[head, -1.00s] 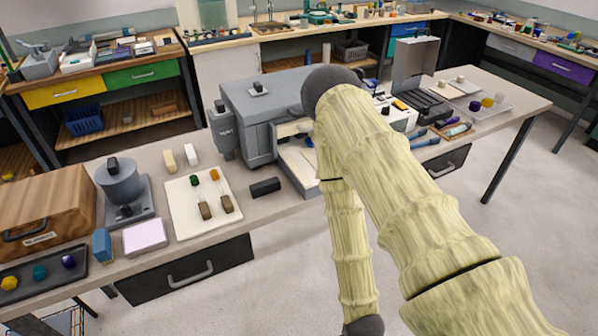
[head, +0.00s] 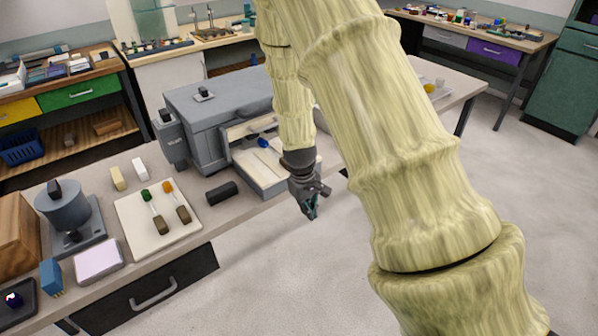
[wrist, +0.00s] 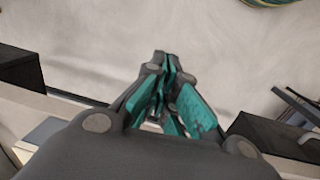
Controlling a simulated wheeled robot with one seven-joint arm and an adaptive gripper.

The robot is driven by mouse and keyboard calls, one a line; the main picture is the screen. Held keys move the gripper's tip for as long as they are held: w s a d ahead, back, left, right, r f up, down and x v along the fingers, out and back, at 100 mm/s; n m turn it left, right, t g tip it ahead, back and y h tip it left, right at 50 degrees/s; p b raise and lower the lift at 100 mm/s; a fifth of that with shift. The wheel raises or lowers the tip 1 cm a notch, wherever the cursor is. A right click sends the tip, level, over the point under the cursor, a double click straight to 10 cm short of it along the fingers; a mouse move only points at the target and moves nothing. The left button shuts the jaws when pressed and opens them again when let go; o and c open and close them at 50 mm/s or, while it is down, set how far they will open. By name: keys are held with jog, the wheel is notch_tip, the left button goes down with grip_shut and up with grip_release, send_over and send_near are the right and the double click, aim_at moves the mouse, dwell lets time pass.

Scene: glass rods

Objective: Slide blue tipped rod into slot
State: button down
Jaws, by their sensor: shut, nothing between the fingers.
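A blue tip (head: 263,143) shows in the open front of the grey box-shaped machine (head: 215,105), above its pale tray (head: 262,172). The rest of that rod is too small to make out, and I cannot tell how it sits in a slot. Two other rods, one green-tipped (head: 146,195) and one orange-tipped (head: 168,187), lie on a white pad (head: 135,222) with brown ends. My gripper (head: 311,213) hangs beyond the bench's front edge, right of the tray and apart from it. In the wrist view its teal fingertips (wrist: 165,65) are together and empty, over the floor.
A black block (head: 222,193) lies between the pad and the machine. A grey round device (head: 66,212) and a pink-white pad (head: 97,260) stand farther left. A black drawer (head: 150,290) is under the bench. Open floor lies to the right.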

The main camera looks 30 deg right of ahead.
jog(key=w+d+r+y, duration=0.1)
jog(key=w+d+r, duration=0.15)
jog(key=r, duration=0.55)
jog(key=w+d+r, duration=0.1)
jog(key=w+r, duration=0.3)
jog(key=r, duration=0.4)
jog(key=w+f+p, duration=0.3)
jog(key=w+f, duration=0.1)
jog(key=f, duration=0.5)
jog(key=shift+f+p, duration=0.25)
jog(key=shift+p, duration=0.05)
